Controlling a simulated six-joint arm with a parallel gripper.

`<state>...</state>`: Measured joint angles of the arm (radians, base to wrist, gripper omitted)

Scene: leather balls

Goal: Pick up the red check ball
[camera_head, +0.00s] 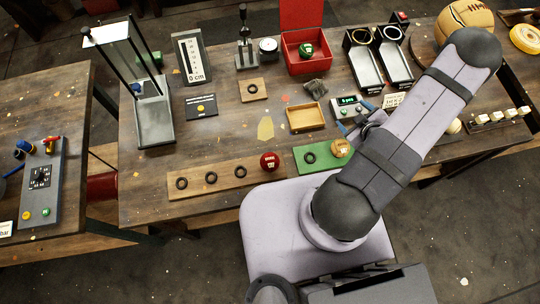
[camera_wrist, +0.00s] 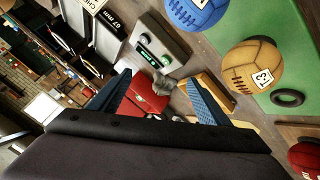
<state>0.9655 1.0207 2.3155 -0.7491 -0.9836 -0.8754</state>
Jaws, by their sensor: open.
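The red ball (camera_head: 269,161), with light markings, sits at the right end of the wooden strip (camera_head: 224,178) with dark rings, near the table's front edge. In the wrist view the red ball (camera_wrist: 306,158) is cut off at the lower right corner, outside my jaws. My gripper (camera_head: 356,119) is above the table, to the right of the red ball and apart from it. In the wrist view my gripper (camera_wrist: 160,92) has its two blue fingers spread wide, with no ball held between them. My arm hides part of the table on the right.
A tan ball (camera_head: 341,148) sits on the green mat (camera_head: 312,169) beside the red ball. A blue ball (camera_wrist: 196,11) shows near it in the wrist view. A shallow wooden tray (camera_head: 306,117) and a red box (camera_head: 291,66) with a green ball (camera_head: 306,50) stand behind.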

